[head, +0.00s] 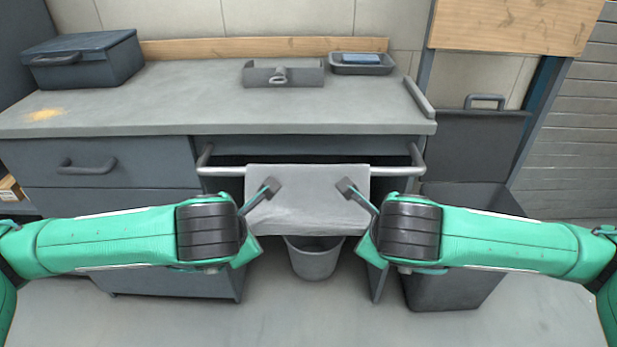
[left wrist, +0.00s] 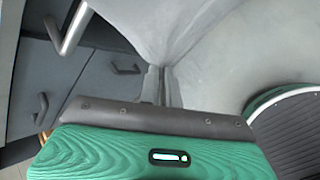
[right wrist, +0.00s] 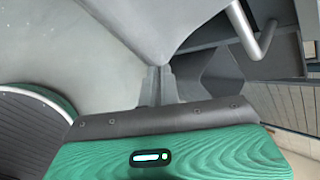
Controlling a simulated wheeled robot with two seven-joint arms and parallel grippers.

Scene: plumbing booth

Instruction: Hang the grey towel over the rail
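The grey towel (head: 308,215) spreads across the middle of the metal rail (head: 222,171) on the counter's front. It covers the rail's middle; I cannot tell whether it lies over the bar or only in front. My left gripper (head: 273,186) is shut on the towel's left part, and my right gripper (head: 346,186) on its right part. In the left wrist view the cloth (left wrist: 195,30) draws to a point at the fingertips (left wrist: 157,72). The right wrist view shows the same cloth pinch at its fingertips (right wrist: 153,72). The towel's back side is hidden.
A grey bucket (head: 314,262) stands on the floor below the towel. An open dark bin (head: 470,215) stands at the right. A toolbox (head: 85,60), a small holder (head: 283,73) and a tray with a blue item (head: 361,63) are on the counter (head: 200,100).

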